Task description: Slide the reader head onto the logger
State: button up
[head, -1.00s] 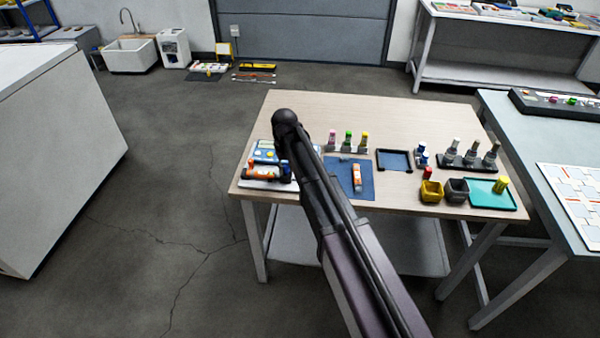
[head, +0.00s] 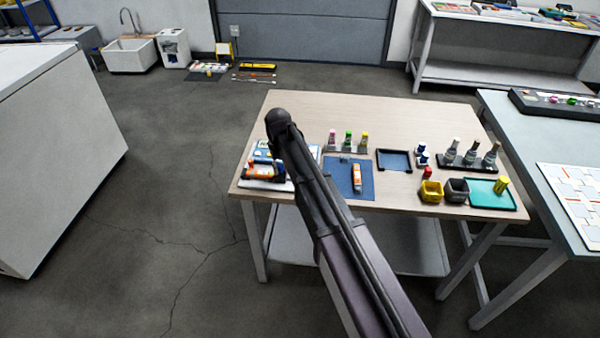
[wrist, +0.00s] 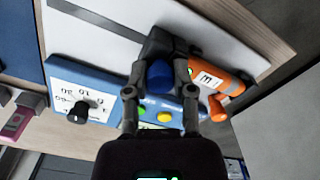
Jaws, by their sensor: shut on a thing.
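In the wrist view my gripper (wrist: 160,80) is shut on a blue, rounded part, which I take to be the reader head (wrist: 160,74). A dark grey block sits just beyond it. An orange cylinder with a white label, seemingly the logger (wrist: 206,72), lies right beside them; whether they touch or are engaged I cannot tell. In the head view the orange logger (head: 261,173) lies at the table's left end, and my arm partly hides that area. A blue panel (wrist: 75,85) with a dial and green and yellow buttons is beside the gripper.
Another orange cylinder (head: 356,177) lies on a blue mat (head: 340,184). The table's back left is mostly clear.

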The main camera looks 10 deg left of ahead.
aim_at(281, 166)
dwell(0.5)
jog(key=o, duration=0.8)
jog(key=shift+a, duration=0.1)
jog(key=shift+r+p, duration=3.5)
jog(key=shift+p, duration=0.05)
jog(key=s+d+r+m+p, duration=0.1)
jog(key=s+d+m, duration=0.1)
jog(key=s+d, duration=0.4)
jog(key=s+d+r+m+p, duration=0.1)
jog(key=s+d, duration=0.5)
jog(key=d, duration=1)
jog(key=s+d+r+m+p, duration=0.1)
jog(key=s+d+r+m, duration=0.1)
jog(key=s+d, duration=0.4)
jog(key=d+m, duration=0.1)
jog(key=d, duration=0.4)
jog(key=shift+s+p, duration=0.4)
